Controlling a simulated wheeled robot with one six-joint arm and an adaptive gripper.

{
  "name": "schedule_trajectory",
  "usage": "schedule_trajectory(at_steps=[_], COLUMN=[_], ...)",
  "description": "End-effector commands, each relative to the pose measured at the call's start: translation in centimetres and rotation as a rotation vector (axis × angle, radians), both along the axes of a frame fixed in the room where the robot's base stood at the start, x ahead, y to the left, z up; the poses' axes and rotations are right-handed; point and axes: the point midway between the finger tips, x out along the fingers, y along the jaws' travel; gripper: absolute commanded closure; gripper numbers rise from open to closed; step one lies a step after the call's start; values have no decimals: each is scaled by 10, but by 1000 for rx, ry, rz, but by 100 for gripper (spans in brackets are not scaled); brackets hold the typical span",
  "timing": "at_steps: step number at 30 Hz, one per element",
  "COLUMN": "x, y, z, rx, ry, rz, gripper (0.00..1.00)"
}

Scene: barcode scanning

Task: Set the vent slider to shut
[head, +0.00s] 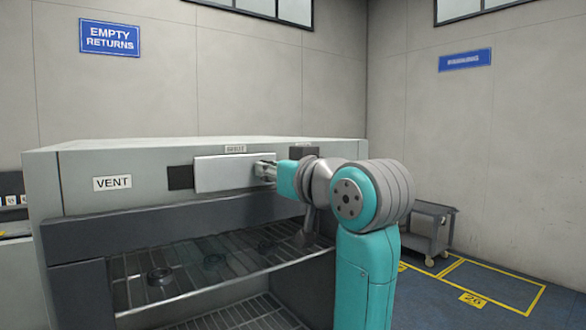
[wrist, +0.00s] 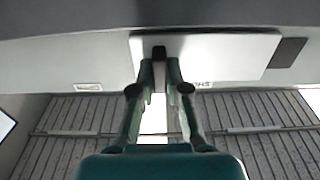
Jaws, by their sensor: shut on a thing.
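The vent slider is a pale flat panel (head: 225,173) on the upper front of a grey cabinet, right of the VENT label (head: 112,183). A dark square opening (head: 180,177) shows at its left end. My gripper (head: 265,170) is at the panel's right end, shut on the slider's handle. In the wrist view the two fingers (wrist: 160,72) pinch a dark handle (wrist: 159,53) on the panel (wrist: 220,52). There the dark opening (wrist: 287,52) lies to the right. A small label (head: 235,149) sits above the panel; its print is blurred.
A grey cart (head: 430,230) stands by the right wall. Yellow-marked floor (head: 490,285) is clear at right.

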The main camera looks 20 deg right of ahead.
Motion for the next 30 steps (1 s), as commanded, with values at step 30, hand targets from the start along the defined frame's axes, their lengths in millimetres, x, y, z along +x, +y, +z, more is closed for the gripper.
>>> schedule_trajectory(at_steps=[30], x=[-16], y=[50], z=[0], rx=[-1], ry=[0], rz=[4], gripper=[60])
